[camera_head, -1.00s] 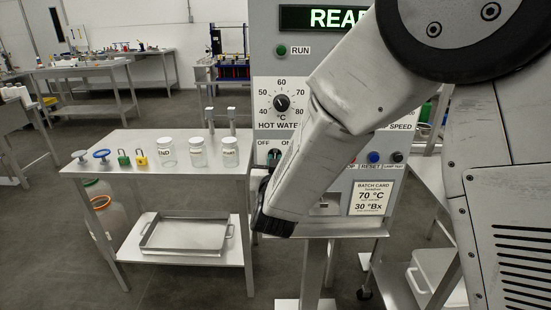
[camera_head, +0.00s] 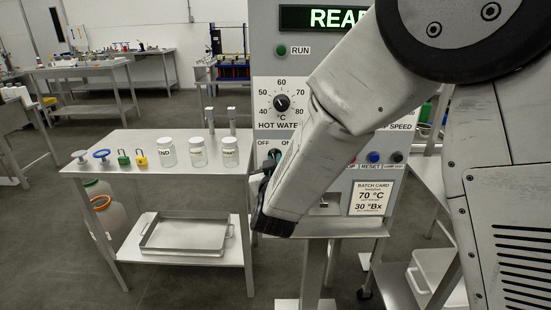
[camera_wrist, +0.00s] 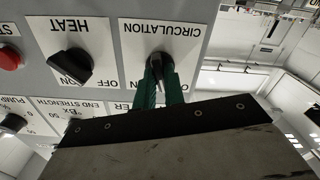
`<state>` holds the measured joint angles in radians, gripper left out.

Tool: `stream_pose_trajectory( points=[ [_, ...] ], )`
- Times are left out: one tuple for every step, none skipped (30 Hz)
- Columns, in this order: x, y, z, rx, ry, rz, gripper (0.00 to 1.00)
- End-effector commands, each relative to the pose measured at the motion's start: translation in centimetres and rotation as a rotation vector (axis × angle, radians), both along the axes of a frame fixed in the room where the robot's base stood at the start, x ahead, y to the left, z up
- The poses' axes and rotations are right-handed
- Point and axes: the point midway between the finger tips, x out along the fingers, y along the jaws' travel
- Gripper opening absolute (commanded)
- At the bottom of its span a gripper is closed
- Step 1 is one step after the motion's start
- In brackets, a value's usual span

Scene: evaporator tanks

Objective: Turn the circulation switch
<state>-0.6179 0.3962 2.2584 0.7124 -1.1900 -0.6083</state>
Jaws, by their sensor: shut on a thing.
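The circulation switch (camera_wrist: 157,61) is a black knob on a white plate lettered CIRCULATION, which appears upside down in the wrist view. My gripper (camera_wrist: 162,82) has green fingers, one on each side of the knob, and is shut on it. The plate's lower part is largely hidden behind the fingers and gripper body, so its position marks cannot be read clearly. In the head view the switch area, by the OFF and ON marks, is mostly hidden by my arm; a bit of teal finger shows there.
The heat switch (camera_wrist: 72,66) is beside it, with a red button (camera_wrist: 9,57) at the edge. In the head view, a hot water dial (camera_head: 281,103) is above on the panel. A steel table (camera_head: 140,140) with jars and padlocks stands left.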

Motion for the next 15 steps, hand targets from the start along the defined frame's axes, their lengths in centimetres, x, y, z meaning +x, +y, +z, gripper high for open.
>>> stream_pose_trajectory(
  points=[
    [-0.06,-0.02,-0.13,-0.002,0.003,0.000,0.00],
    [-0.06,-0.02,-0.13,-0.009,0.003,0.000,0.00],
    [-0.06,-0.02,-0.14,-0.031,0.004,0.000,0.00],
    [-0.06,-0.02,-0.14,-0.057,0.005,0.000,0.00],
    [-0.06,-0.02,-0.14,-0.087,0.006,0.000,0.00],
    [-0.06,-0.03,-0.14,-0.122,0.007,0.000,0.00],
    [-0.06,-0.03,-0.14,-0.145,0.008,0.000,0.00],
    [-0.06,-0.03,-0.14,-0.163,0.009,0.000,0.00],
    [-0.06,-0.02,-0.14,-0.176,0.009,0.000,0.00],
    [-0.06,-0.03,-0.14,-0.181,0.009,0.000,0.00],
    [-0.06,-0.03,-0.14,-0.183,0.009,0.000,0.00],
    [-0.06,-0.03,-0.14,-0.182,0.009,0.000,0.00],
    [-0.06,-0.03,-0.14,-0.182,0.009,0.000,0.00],
    [-0.06,-0.03,-0.14,-0.181,0.009,0.000,0.00],
    [-0.07,-0.03,-0.15,-0.181,0.009,0.000,0.00]
  ],
)
